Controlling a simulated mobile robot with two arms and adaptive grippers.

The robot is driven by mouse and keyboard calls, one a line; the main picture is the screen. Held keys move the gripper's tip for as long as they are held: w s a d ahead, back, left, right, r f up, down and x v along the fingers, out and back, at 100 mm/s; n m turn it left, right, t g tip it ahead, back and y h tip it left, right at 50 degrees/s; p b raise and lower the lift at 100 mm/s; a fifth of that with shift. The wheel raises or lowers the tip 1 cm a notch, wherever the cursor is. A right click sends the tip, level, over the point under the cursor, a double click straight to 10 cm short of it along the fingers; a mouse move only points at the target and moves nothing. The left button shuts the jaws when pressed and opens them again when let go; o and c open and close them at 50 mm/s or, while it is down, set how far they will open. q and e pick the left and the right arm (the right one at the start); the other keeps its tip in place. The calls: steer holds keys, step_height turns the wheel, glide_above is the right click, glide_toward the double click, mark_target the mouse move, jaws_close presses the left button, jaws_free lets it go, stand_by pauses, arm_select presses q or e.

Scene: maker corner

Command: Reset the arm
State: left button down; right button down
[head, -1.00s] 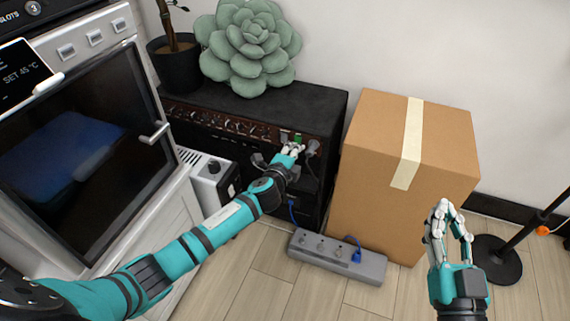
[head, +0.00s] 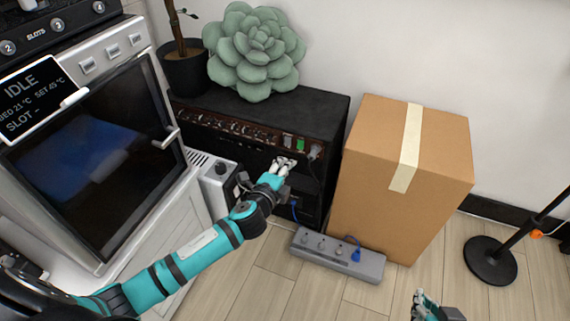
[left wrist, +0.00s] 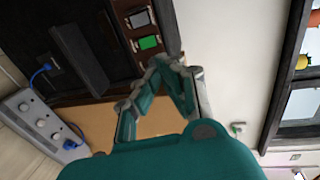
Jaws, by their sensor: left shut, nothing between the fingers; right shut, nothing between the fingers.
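My left gripper (head: 284,163) is shut and empty, in front of the black amplifier (head: 310,110), below its knob panel. In the left wrist view its fingers (left wrist: 172,68) come together at the tips with nothing between them. A green switch (head: 300,143) on the panel is uncovered, up and right of the fingertips; it also shows in the left wrist view (left wrist: 148,43). My right gripper (head: 422,298) is shut at the bottom edge of the head view, mostly cut off, over the floor right of the power strip.
A grey power strip (head: 338,256) with a blue plug lies on the floor. A cardboard box (head: 390,210) stands right of the amplifier. An oven-like machine (head: 95,150) reading IDLE is at left. A plush succulent (head: 254,50) sits on the amplifier. A stand base (head: 490,261) is at right.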

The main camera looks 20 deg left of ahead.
arm_select(q)
steer(key=shift+s, duration=0.2)
arm_select(e)
steer(key=shift+s+d+f, duration=0.1)
steer(key=shift+s+f, duration=0.15)
